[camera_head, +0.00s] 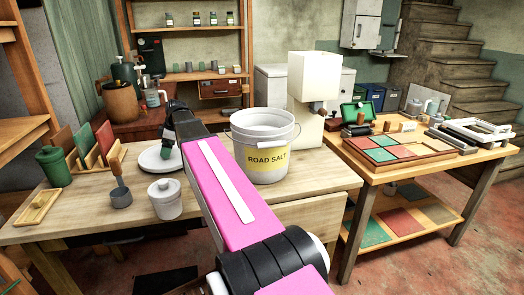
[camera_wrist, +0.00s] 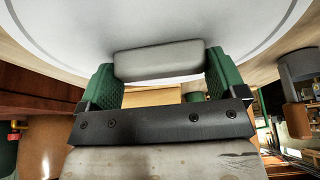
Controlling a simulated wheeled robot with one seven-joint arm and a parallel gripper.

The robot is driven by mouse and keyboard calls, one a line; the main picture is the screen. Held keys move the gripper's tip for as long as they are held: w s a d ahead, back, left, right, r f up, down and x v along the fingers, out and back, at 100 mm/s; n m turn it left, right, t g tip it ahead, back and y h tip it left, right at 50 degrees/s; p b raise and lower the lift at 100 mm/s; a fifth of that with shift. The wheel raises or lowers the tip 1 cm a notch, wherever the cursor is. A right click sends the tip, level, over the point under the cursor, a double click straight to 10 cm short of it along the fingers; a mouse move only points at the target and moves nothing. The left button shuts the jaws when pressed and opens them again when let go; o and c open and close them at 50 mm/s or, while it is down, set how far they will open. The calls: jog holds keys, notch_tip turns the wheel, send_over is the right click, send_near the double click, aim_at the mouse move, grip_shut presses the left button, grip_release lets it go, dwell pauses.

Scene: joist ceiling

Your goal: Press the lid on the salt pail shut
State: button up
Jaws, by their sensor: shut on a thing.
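The salt pail (camera_head: 262,158) is a white bucket with a yellow "ROAD SALT" label and a wire handle. It stands upright and open-topped on the wooden table, right of my gripper. The lid (camera_head: 150,158) is a flat white disc to the left of the pail, apart from it, at table height; I cannot tell whether it touches the table. My gripper (camera_head: 168,147) points down over the lid. In the wrist view the green fingers of my gripper (camera_wrist: 160,80) are shut on the grey grip (camera_wrist: 160,62) of the white lid (camera_wrist: 215,25).
A white lidded jar (camera_head: 165,199), a grey cup with a wooden handle (camera_head: 120,192) and a green canister (camera_head: 53,167) stand on the left of the table (camera_head: 300,190). A cream dispenser (camera_head: 313,85) stands behind the pail. A printing table (camera_head: 400,165) is at right.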

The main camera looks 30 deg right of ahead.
jog(key=shift+r, duration=1.25)
jog(key=shift+r, duration=2.5)
